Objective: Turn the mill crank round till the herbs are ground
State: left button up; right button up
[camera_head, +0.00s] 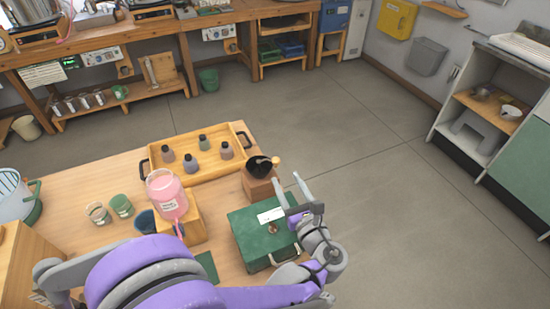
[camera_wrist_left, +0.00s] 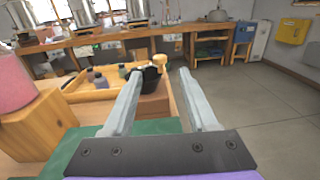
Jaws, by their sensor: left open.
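The mill has a dark round top (camera_head: 259,166) on a brown wooden block (camera_head: 258,188), at the right end of the table. A light wooden knob (camera_head: 276,161), seemingly on its crank, sticks up at the right side of the top. The mill top (camera_wrist_left: 150,77) and knob (camera_wrist_left: 159,59) also show in the left wrist view, ahead between my fingers. My left gripper (camera_head: 291,182) is open and empty, just right of and nearer than the mill, with its fingers pointing toward it. The herbs inside are not visible. My right gripper is not in view.
A green box (camera_head: 252,222) with a white label stands under my left wrist. A jar of pink liquid (camera_head: 167,193) stands on a wooden block (camera_head: 195,222) to the left. A wooden tray (camera_head: 168,178) with several small bottles is behind. Floor to the right is clear.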

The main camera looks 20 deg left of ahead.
aim_at(278, 164)
pick_arm(q)
jog(key=x, duration=0.8)
jog(key=shift+w+a+f, duration=0.1)
jog(key=shift+w+a, duration=0.15)
grip_shut()
